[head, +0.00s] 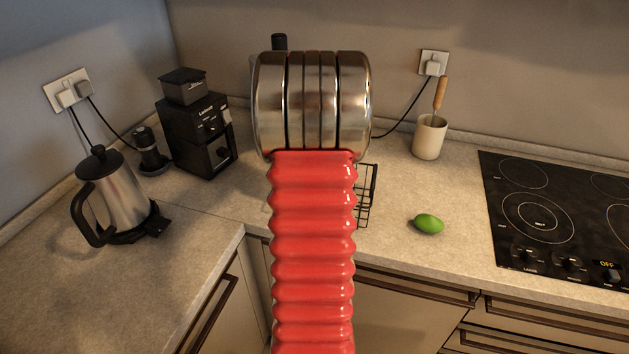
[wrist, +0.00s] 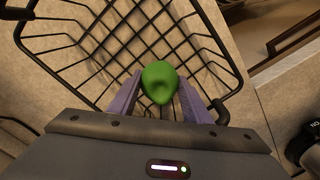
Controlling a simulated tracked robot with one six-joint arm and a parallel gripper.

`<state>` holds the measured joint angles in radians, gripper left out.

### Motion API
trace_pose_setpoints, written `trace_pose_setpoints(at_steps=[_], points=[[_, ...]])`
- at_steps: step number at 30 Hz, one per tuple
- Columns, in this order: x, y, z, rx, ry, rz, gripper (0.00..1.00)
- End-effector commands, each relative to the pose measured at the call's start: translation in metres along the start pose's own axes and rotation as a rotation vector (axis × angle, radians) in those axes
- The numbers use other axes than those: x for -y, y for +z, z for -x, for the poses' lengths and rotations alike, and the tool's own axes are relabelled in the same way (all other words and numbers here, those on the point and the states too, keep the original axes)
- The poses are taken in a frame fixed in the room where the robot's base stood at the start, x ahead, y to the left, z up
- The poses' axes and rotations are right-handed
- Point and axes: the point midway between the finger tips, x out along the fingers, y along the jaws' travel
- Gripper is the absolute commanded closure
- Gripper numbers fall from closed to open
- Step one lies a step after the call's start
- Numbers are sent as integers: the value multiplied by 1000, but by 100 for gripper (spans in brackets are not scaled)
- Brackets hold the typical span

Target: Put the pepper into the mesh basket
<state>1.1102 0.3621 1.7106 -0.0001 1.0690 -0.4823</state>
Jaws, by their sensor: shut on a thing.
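A green pepper (wrist: 160,80) is held between the purple fingers of my gripper (wrist: 160,88) in the wrist view. The black wire mesh basket (wrist: 224,52) is beneath it in that view, and the pepper appears over the basket's opening. How high it is above the basket floor I cannot tell. In the head view only the right part of the mesh basket (head: 368,196) shows on the counter. My red arm hides the rest of it, along with the gripper and the held pepper.
A smooth green fruit (head: 428,223) lies on the counter right of the basket. A cream utensil crock (head: 429,137) and black cooktop (head: 540,215) are farther right. A black coffee grinder (head: 196,130) and steel kettle (head: 118,195) stand left. The counter front edge is near the basket.

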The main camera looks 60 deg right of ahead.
Motion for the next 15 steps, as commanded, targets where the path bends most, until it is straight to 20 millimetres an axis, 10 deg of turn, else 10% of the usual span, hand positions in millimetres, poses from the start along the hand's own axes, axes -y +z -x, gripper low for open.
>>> trace_pose_setpoints(at_steps=[8,9,15], points=[[0,0,-1,0,0,1,81],[0,0,-1,0,0,1,54],[0,0,-1,0,0,1,48]])
